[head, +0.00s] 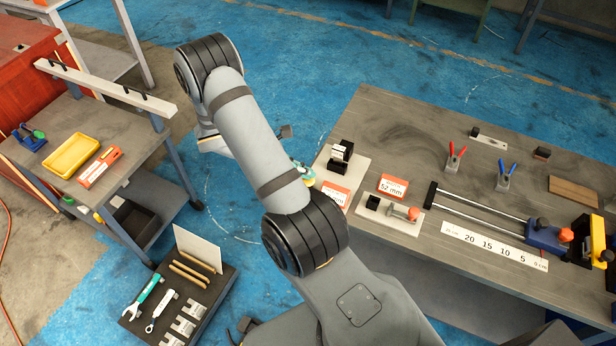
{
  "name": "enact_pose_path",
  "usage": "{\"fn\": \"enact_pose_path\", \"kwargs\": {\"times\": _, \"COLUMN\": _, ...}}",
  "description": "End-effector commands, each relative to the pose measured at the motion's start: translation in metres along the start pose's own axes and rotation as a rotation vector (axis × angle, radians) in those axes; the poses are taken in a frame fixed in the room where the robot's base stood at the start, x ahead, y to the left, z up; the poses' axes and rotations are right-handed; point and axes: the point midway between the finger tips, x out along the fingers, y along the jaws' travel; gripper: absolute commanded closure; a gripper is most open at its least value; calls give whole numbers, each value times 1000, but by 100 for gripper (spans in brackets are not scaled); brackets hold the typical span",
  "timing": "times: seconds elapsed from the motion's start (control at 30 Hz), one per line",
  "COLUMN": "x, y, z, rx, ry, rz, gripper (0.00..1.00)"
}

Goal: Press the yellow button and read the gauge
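I cannot make out a yellow button for certain. A small teal and yellow piece (304,174) shows beside my arm at the workbench's left edge; the arm hides the rest of it. No gauge dial can be read. A black and white block (340,152) stands on a pale plate at the bench's left end. A second pale plate holds a black block and an orange-ended part (402,211). My gripper is mostly hidden behind my arm; a small dark part (285,132) showing past the arm may belong to it. Its fingers cannot be seen clearly.
The workbench (400,125) carries a "52 mm" card (393,187), a white scale (494,246), two rods, red and blue pliers-like tools and a yellow block (597,236). A side table (110,130) holds a yellow tray (72,155). A tool case (215,300) sits lower left.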

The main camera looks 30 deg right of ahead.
Motion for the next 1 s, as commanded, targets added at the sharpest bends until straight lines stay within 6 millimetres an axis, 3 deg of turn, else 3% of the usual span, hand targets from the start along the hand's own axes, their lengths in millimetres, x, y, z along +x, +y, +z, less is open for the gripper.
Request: {"fn": "enact_pose_path", "kwargs": {"times": 1.0, "x": -15, "y": -11, "z": 11, "rx": 0, "ry": 0, "rz": 0, "gripper": 100}}
